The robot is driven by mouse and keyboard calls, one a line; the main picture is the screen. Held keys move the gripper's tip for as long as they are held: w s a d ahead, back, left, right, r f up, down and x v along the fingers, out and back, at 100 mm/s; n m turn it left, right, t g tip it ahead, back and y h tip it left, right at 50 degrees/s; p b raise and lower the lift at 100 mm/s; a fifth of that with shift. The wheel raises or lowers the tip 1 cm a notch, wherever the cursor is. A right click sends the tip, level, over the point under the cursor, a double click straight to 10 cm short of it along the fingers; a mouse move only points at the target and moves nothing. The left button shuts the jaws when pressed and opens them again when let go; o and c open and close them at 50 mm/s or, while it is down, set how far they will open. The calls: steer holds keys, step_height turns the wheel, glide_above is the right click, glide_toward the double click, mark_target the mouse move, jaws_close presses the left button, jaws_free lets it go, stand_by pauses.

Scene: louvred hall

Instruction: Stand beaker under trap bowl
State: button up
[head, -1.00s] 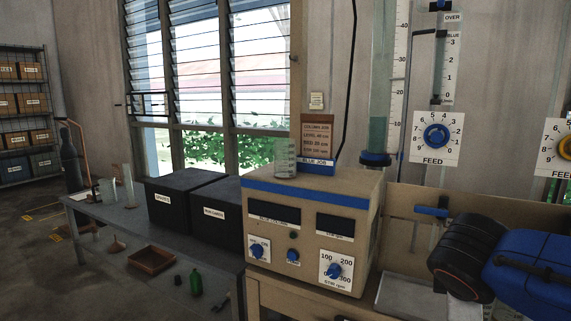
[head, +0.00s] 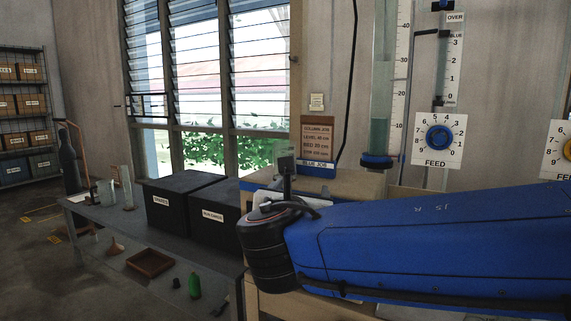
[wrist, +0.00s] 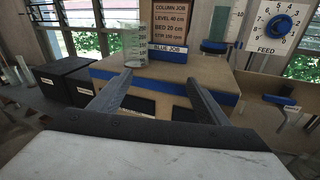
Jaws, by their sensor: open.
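A clear graduated beaker (wrist: 134,45) stands upright on top of the beige control box (wrist: 160,78), beside the job card, in the wrist view. My gripper (wrist: 158,69) is open and empty. Its two fingers reach toward the box, and the beaker is beyond the left fingertip, not between the fingers. In the head view my gripper (head: 286,168) is over the box, mostly hidden behind my wrist. I cannot make out a trap bowl in either view.
A brown job card (head: 317,138) stands on the box. Two black boxes (head: 180,205) and other glassware (head: 127,187) are on the left bench. A glass column (head: 381,100) and a feed dial (head: 438,140) are at the right. A pale tray (wrist: 273,111) lies lower right.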

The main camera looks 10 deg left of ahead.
steer(key=a+r+n+t+y, duration=0.1)
steer(key=a+r+n+y, duration=0.1)
steer(key=a, duration=0.3)
steer(key=w, duration=1.1)
steer(key=shift+w+a, duration=0.1)
steer(key=shift+w, duration=0.05)
steer(key=shift+w+a+f, duration=0.1)
steer(key=shift+w+a, duration=0.05)
steer(key=shift+w, duration=1.25)
steer(key=shift+w+a+f, duration=0.1)
steer(key=shift+w, duration=1.25)
steer(key=shift+c, duration=0.7)
steer(key=c, duration=1.1)
steer(key=shift+r, duration=0.15)
